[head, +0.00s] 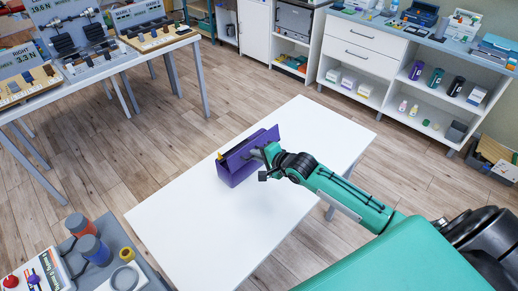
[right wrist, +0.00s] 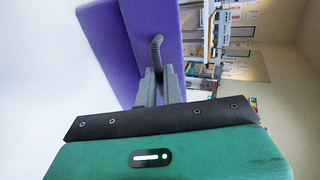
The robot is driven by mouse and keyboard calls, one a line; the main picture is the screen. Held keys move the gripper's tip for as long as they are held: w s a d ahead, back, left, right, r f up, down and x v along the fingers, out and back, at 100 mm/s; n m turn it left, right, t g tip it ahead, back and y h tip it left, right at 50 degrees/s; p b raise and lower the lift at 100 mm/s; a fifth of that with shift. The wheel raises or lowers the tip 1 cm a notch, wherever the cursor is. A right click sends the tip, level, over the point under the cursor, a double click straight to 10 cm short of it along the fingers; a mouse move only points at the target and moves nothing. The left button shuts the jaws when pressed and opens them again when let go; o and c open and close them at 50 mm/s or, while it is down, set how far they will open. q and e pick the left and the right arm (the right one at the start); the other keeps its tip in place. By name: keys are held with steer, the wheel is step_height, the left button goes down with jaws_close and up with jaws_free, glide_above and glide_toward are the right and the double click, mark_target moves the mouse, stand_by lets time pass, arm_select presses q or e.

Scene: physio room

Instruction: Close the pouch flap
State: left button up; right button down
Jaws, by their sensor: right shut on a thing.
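A purple pouch (head: 236,172) stands on the white table (head: 181,216). Its flap (head: 248,146) stands tilted up and partly open along the top, and a small yellow thing shows at the left end of the opening. My right gripper (head: 263,161) is at the right side of the flap. In the right wrist view the right gripper (right wrist: 158,80) is shut on a thin dark curved tab (right wrist: 156,49) against the purple flap (right wrist: 150,20). The inside of the pouch is mostly hidden. My left gripper is not in view.
The white table is otherwise clear around the pouch. A grey unit with red and blue knobs (head: 90,248) stands at the lower left. A table with display boards (head: 100,60) is at the upper left. White cabinets and shelves (head: 365,50) line the back.

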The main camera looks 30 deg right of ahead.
mark_target(247, 146)
steer(key=w+g+p, duration=0.1)
steer(key=g+p, duration=0.1)
steer(key=p, duration=0.3)
steer(key=w+a+r+g+h+p, duration=0.1)
steer(key=g+p, duration=0.1)
steer(key=p, duration=0.3)
steer(key=w+r+g+h+p, duration=0.1)
steer(key=w+g+p, duration=0.1)
steer(key=p, duration=0.3)
steer(key=shift+w+a+g, duration=0.1)
steer(key=shift+a+g, duration=0.15)
steer(key=shift+g, duration=0.35)
steer(key=shift+w+a+f+g+h+p, duration=0.25)
steer(key=shift+w+g+h+p, duration=0.2)
steer(key=shift+g+p, duration=0.35)
steer(key=shift+w+f+g, duration=0.15)
steer(key=shift+w+g, duration=0.2)
steer(key=shift+g, duration=0.25)
steer(key=shift+w+a+f+g+h+b, duration=0.2)
steer(key=shift+w+f+g+h+b, duration=0.2)
steer(key=shift+g+b, duration=0.3)
steer(key=shift+w+f+g+b, duration=0.2)
steer(key=shift+g+b, duration=0.15)
steer(key=shift+g, duration=0.05)
steer(key=shift+w+a+f+g+h+b, duration=0.15)
steer(key=shift+w+f+g+h+b, duration=0.2)
steer(key=shift+g+b, duration=0.7)
steer(key=shift+w+r+b, duration=0.1)
steer(key=shift+w+b, duration=0.05)
steer(key=shift+b, duration=0.95)
